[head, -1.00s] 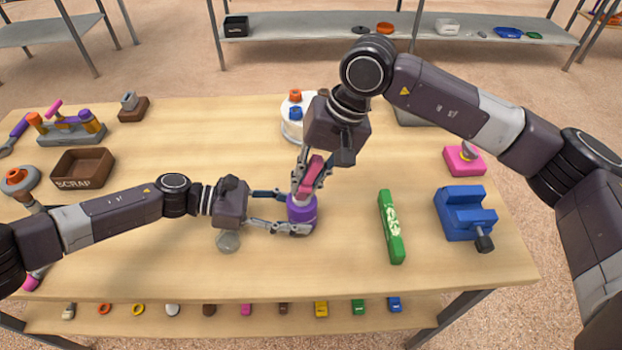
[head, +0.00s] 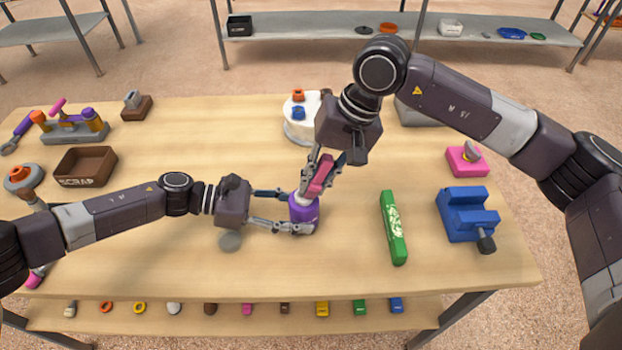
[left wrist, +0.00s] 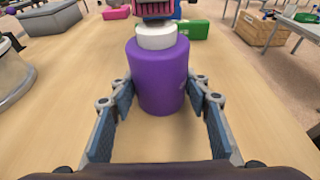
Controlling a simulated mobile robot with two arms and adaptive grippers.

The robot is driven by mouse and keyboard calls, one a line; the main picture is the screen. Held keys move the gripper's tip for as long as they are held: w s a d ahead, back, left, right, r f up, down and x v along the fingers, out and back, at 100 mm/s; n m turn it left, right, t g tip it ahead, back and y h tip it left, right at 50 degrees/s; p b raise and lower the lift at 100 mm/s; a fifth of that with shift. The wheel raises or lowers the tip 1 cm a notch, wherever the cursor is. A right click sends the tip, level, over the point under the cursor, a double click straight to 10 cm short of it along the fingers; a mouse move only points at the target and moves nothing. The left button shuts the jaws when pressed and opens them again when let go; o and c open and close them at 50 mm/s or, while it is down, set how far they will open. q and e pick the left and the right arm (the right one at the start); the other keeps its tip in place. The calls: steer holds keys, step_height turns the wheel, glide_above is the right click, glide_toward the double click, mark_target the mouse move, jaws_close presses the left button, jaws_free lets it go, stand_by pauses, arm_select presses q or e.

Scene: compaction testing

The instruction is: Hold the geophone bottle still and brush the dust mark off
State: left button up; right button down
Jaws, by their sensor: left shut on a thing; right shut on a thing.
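The geophone bottle (head: 303,212) is purple with a white top and stands upright on the table. My left gripper (head: 300,210) is shut around its sides from the left; the bottle (left wrist: 158,78) also fills the space between the fingers in the left wrist view. My right gripper (head: 320,177) is above the bottle, shut on a pink-red brush (head: 321,172). The brush also shows in the left wrist view (left wrist: 152,8), at or just above the white cap (left wrist: 156,37); I cannot tell whether it touches. No dust mark can be made out on the visible side.
A green bar (head: 393,228) and a blue vise (head: 466,215) are to the right. A round white stand (head: 297,130) is behind the bottle. A brown scrap bin (head: 85,167) is at left. A small grey disc (head: 230,241) lies below my left wrist.

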steer(key=shift+r, duration=3.5)
steer(key=shift+f, duration=0.1)
steer(key=shift+d+x, duration=0.15)
steer(key=shift+x, duration=1.15)
steer(key=shift+d+x, duration=0.2)
steer(key=shift+x, duration=1.15)
steer(key=shift+s+f, duration=0.1)
steer(key=shift+f, duration=0.05)
steer(key=shift+f, duration=0.8)
steer(key=shift+s+a, duration=0.3)
steer(key=shift+a, duration=0.1)
